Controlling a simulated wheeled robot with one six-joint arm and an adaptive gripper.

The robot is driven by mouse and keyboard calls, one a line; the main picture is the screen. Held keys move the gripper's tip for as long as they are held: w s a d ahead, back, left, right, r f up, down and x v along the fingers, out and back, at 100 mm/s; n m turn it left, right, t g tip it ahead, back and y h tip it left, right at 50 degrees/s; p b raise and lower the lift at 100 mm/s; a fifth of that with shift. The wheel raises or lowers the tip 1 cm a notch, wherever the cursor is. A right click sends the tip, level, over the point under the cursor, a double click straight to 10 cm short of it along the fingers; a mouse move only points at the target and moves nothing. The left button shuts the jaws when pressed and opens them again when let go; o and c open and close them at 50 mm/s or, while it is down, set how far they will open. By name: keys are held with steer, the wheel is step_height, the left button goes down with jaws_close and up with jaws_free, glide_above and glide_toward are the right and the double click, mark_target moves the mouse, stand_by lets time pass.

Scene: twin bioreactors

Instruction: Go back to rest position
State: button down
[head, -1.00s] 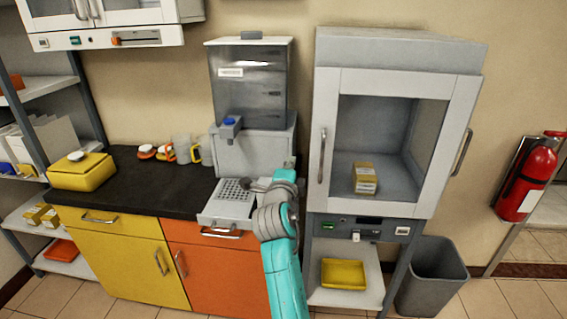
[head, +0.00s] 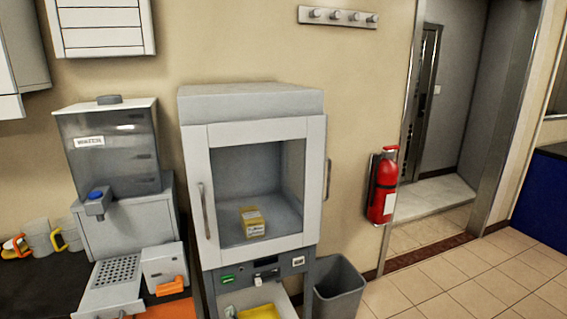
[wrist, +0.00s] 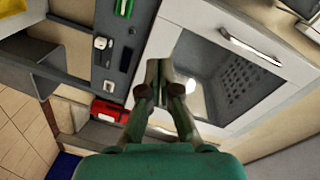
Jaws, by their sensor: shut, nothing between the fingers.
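My gripper (wrist: 158,85) shows in the wrist view, its fingers together and empty. It is in front of the white-framed glass-door cabinet (wrist: 168,45) and its dark control panel (wrist: 115,50); I cannot tell how far off. The wrist picture is strongly tilted. My arm and gripper are out of the head view. There the cabinet (head: 252,102) stands in the middle with its door closed. A yellow box (head: 251,222) sits inside it, behind the glass.
A water dispenser (head: 112,150) stands left of the cabinet, with mugs (head: 40,238) beside it. A grey bin (head: 338,290) stands right of the cabinet. A red extinguisher (head: 383,187) hangs on the wall by an open doorway (head: 445,195). Tiled floor is clear at right.

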steer(key=s+d+f+n+h, duration=0.1)
steer(key=s+d+f+n, duration=0.1)
steer(key=s+d+f, duration=0.45)
steer(key=s+d+f+n+g, duration=0.1)
steer(key=s+d+f+n, duration=0.15)
steer(key=s+d, duration=0.7)
steer(key=s+d+f+n+h, duration=0.1)
steer(key=s+d+f, duration=0.45)
steer(key=s, duration=0.45)
steer(key=s+d+r+n+h, duration=0.1)
steer(key=s+d+r, duration=0.2)
steer(key=s, duration=0.5)
steer(key=s+d+r+n+h, duration=0.1)
steer(key=s+d+r, duration=0.2)
steer(key=s, duration=0.5)
steer(key=s+d+r+n+h, duration=0.1)
steer(key=s+d+r, duration=0.3)
steer(key=s, duration=0.5)
steer(key=shift+r+n, duration=0.55)
steer(key=shift+r, duration=0.3)
steer(key=shift+w+d, duration=0.1)
steer(key=shift+d, duration=0.05)
